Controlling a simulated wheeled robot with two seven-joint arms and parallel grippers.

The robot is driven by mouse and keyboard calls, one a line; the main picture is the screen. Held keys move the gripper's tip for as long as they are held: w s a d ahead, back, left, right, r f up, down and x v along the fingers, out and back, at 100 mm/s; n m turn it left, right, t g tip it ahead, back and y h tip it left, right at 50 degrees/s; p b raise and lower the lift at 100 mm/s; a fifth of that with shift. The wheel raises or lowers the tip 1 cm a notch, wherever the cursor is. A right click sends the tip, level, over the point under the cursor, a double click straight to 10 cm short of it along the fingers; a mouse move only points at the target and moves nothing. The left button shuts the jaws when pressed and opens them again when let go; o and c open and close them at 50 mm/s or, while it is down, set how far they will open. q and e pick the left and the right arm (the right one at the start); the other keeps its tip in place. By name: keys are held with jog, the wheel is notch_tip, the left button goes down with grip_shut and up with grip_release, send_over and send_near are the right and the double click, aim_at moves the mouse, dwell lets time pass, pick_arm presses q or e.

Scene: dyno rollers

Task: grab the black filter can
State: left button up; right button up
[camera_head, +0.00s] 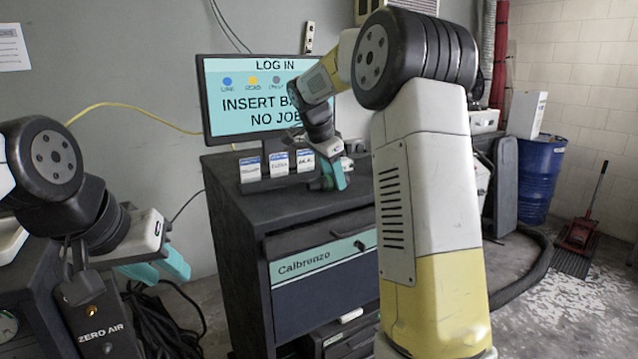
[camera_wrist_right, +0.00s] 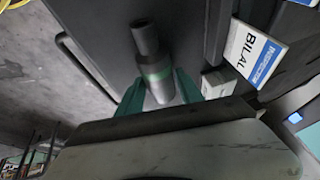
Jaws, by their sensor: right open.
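In the right wrist view a dark grey cylinder with a green band and a narrower neck, which looks like the black filter can (camera_wrist_right: 150,60), stands on a dark top. My right gripper (camera_wrist_right: 158,88) is open. Its teal fingers lie on either side of the can's lower end; I cannot tell whether they touch it. In the head view my right gripper (camera_head: 335,178) is low over the dark cabinet top (camera_head: 235,205), and the can is mostly hidden there. My left gripper (camera_head: 168,272) hangs at the left, its teal fingers apart, with nothing seen between them.
Name cards (camera_head: 278,165) stand on the cabinet, left of my right gripper, before a monitor (camera_head: 235,100). One card reads BILAL (camera_wrist_right: 255,52) in the wrist view. A ZERO AIR box (camera_head: 97,318) is below my left gripper. A blue drum (camera_head: 540,180) stands at the back right.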

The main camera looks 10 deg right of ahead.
jog(key=shift+f, duration=0.1)
jog(key=shift+c, duration=0.2)
grip_shut()
jog(key=shift+r, duration=0.2)
